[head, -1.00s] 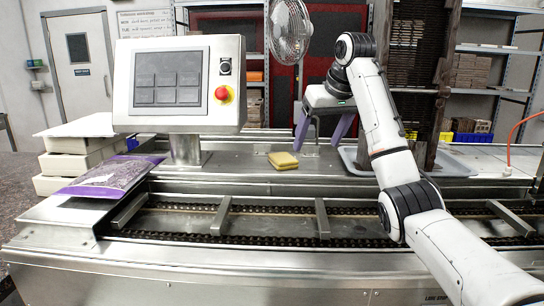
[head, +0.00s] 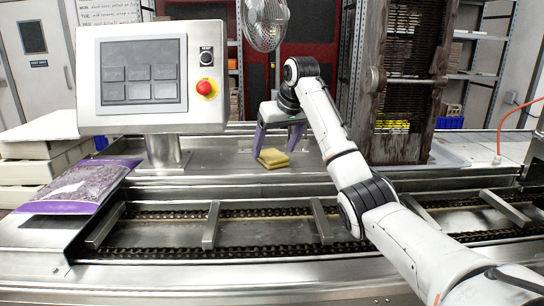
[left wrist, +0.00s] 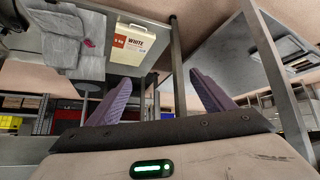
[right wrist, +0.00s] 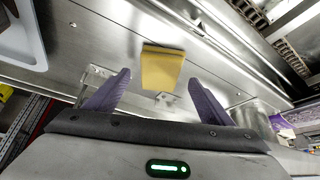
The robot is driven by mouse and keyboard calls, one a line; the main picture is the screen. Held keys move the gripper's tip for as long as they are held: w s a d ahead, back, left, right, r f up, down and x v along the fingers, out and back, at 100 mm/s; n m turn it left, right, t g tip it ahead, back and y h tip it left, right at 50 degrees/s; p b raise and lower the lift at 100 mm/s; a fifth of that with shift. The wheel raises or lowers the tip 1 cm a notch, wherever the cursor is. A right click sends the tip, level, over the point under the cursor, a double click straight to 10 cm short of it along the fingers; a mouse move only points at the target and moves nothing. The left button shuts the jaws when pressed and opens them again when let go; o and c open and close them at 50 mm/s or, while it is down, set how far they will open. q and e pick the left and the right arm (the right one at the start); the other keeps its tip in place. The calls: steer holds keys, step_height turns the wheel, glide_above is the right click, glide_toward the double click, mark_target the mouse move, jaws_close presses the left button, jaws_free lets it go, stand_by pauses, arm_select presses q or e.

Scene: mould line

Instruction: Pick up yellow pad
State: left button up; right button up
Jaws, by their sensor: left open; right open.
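The yellow pad (head: 273,158) lies on the steel deck behind the chain conveyor, in the middle of the head view. In the right wrist view the pad (right wrist: 162,69) lies flat on the metal, ahead of and between the purple fingers. My right gripper (head: 278,148) is open and empty, with its fingers pointing down near the pad in the head view; it also shows in the right wrist view (right wrist: 158,95). The fingers appear apart from the pad. My left gripper (left wrist: 160,95) is open and empty in the left wrist view and is outside the head view.
A control panel (head: 138,75) with a red button stands left of the pad. A purple-edged bag (head: 82,186) lies on the left front. The chain conveyor (head: 265,232) crosses the front. A grey tray (head: 440,160) and dark rack (head: 405,80) stand at right.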

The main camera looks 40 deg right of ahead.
mark_target(274, 156)
steer(key=shift+x, duration=1.2)
steer(key=shift+r, duration=0.1)
steer(key=c, duration=1.2)
step_height(274, 156, up, 10)
steer(key=o, duration=0.5)
steer(key=c, duration=0.3)
